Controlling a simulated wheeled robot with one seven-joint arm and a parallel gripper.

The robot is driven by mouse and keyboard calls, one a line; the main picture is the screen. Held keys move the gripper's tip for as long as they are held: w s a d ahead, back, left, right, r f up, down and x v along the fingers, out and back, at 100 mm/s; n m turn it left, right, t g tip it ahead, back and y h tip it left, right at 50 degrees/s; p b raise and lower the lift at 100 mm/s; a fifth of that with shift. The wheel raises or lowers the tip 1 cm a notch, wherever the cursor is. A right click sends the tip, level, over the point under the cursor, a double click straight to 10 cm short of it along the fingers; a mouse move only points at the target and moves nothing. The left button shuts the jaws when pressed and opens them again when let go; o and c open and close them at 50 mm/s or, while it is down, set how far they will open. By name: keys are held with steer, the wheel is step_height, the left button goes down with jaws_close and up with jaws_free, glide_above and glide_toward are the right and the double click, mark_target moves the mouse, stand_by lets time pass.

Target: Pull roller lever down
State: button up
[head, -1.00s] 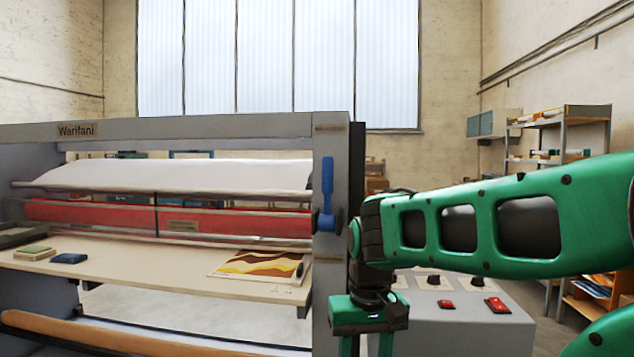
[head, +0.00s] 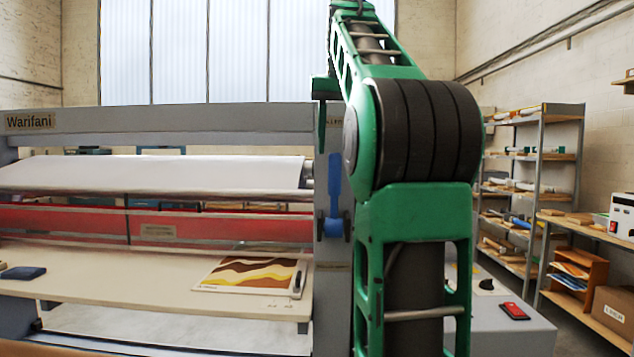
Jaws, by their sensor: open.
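The blue roller lever (head: 334,190) stands upright on the grey right-hand post of the laminator, with its pivot at the lower end. My gripper (head: 324,115) is at the top of that post, just above the lever's upper end. One green finger points down there, apart from the lever in the picture. The gripper is open, with nothing seen in it. The rest of it is hidden behind my green arm, which crosses the view just right of the lever.
The red roller (head: 70,222) and white film (head: 150,172) span the machine left of the post. A patterned print (head: 250,273) lies on the feed table (head: 130,285). A control box with a red switch (head: 515,311) stands at right, before shelves (head: 540,160).

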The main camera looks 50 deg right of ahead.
mark_target(332, 178)
steer(key=x, duration=0.4)
steer(key=w+x, duration=0.1)
steer(key=x, duration=0.3)
steer(key=shift+r, duration=0.15)
steer(key=shift+d+f, duration=0.15)
steer(key=shift+f, duration=0.35)
steer(key=shift+d+f, duration=0.2)
steer(key=shift+f, duration=0.35)
steer(key=shift+c, duration=0.6)
jaws_close()
